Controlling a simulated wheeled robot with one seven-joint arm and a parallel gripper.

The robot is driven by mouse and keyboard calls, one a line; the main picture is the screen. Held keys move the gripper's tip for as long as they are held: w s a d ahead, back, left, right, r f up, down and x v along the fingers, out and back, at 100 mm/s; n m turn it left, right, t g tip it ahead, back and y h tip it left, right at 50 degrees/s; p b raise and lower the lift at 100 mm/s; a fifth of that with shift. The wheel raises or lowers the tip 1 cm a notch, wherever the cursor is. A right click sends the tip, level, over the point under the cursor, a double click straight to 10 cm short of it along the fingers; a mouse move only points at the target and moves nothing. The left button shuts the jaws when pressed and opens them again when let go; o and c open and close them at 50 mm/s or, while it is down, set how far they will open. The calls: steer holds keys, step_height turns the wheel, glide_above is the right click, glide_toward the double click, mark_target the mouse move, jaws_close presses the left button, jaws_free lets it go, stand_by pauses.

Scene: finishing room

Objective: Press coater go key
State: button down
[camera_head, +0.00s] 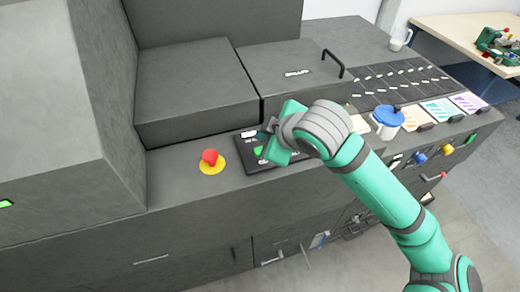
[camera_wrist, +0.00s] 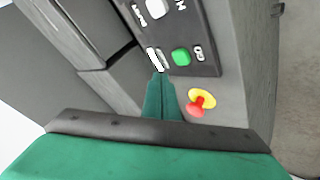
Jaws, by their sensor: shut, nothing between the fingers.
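The coater's go key is a round green button (camera_wrist: 181,56) on a black key panel (camera_wrist: 208,68) in the wrist view, with a small white label beside it that seems to read GO. In the head view the green button (camera_head: 258,150) shows at the edge of my gripper, and the panel (camera_head: 252,168) is partly covered by my arm. My gripper (camera_wrist: 160,76) is shut and empty. Its fingertips are over the panel's edge, just to the left of the green button in the wrist view. Whether they touch the panel cannot be told.
A red emergency stop on a yellow base (camera_head: 211,161) stands close to the panel; it also shows in the wrist view (camera_wrist: 199,103). A white button (camera_wrist: 154,9) is farther along the panel. A blue-lidded pot (camera_head: 387,118) and colored cards (camera_head: 438,109) lie to the right.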

steer(key=shift+w+f, duration=0.1)
steer(key=shift+f, duration=1.3)
steer(key=shift+a, duration=0.1)
steer(key=shift+f, duration=0.1)
stand_by(0.9)
steer(key=shift+f, duration=0.3)
